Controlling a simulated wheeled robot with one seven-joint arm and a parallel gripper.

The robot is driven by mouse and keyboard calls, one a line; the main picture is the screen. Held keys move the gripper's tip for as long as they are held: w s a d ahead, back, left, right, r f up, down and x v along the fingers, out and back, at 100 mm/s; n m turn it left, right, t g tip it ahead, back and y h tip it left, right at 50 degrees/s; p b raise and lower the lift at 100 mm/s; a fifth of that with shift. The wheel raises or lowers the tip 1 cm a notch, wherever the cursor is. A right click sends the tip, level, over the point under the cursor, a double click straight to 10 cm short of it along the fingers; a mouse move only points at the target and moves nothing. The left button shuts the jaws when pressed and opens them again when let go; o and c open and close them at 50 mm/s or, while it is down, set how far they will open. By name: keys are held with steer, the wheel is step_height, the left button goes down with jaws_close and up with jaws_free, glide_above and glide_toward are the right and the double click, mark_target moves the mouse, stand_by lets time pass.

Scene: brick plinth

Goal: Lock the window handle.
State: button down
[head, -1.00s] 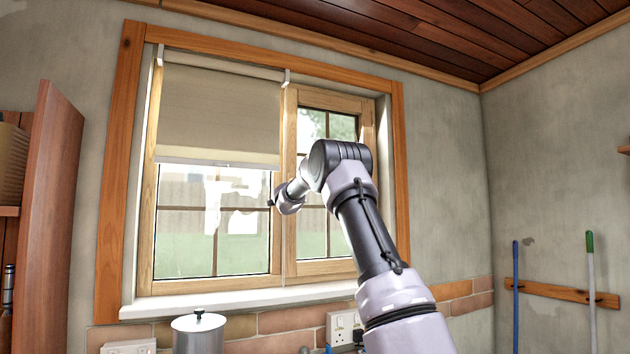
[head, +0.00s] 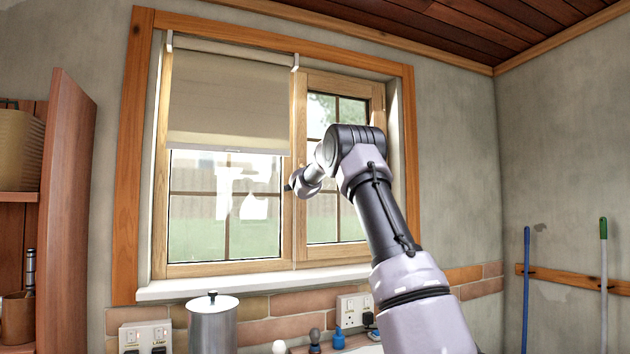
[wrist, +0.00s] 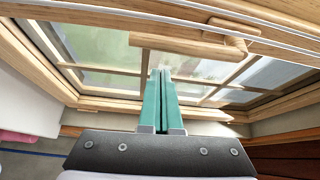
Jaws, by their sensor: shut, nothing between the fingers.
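The window (head: 296,215) has a light wooden frame, with its right sash (head: 378,110) beside the blind-covered left part. The wooden window handle (wrist: 185,44) lies roughly crosswise near the top of the wrist view, with a rounded end at the right. My gripper (wrist: 160,72) has two teal fingers, shut together and empty. Their tips appear just below the handle's bar in the wrist view; I cannot tell whether they touch it. In the head view my arm hides the handle and the fingers.
A roller blind (head: 225,100) covers the upper left window. The white sill (head: 250,283) runs below. A metal canister (head: 213,325) and sockets (head: 353,310) are under it. An open cabinet door (head: 68,200) stands at left; two poles (head: 527,290) hang at right.

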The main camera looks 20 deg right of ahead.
steer(key=d+v, duration=0.1)
steer(key=v, duration=0.8)
steer(key=shift+s, duration=0.55)
steer(key=shift+a+r, duration=0.1)
steer(key=s+a+n+g+y, duration=0.1)
steer(key=s+a+n+y, duration=0.4)
steer(key=s, duration=0.5)
steer(key=s+a+n+g+y, duration=0.1)
steer(key=s+a+n+y, duration=0.3)
steer(key=s+a+n, duration=0.45)
steer(key=s+a+f+n+g, duration=0.1)
steer(key=s+f+g, duration=0.1)
steer(key=s+f, duration=0.4)
steer(key=s+a+f+n+g+y, duration=0.1)
steer(key=s+f, duration=0.4)
steer(key=s, duration=1)
steer(key=s+a+f+n+g, duration=0.1)
steer(key=s+f+n+g, duration=0.2)
steer(key=s+f, duration=0.3)
steer(key=s+g, duration=0.1)
steer(key=s, duration=0.4)
steer(key=shift+s+f+y, duration=0.3)
steer(key=shift+s+f, duration=0.05)
steer(key=shift+s, duration=0.05)
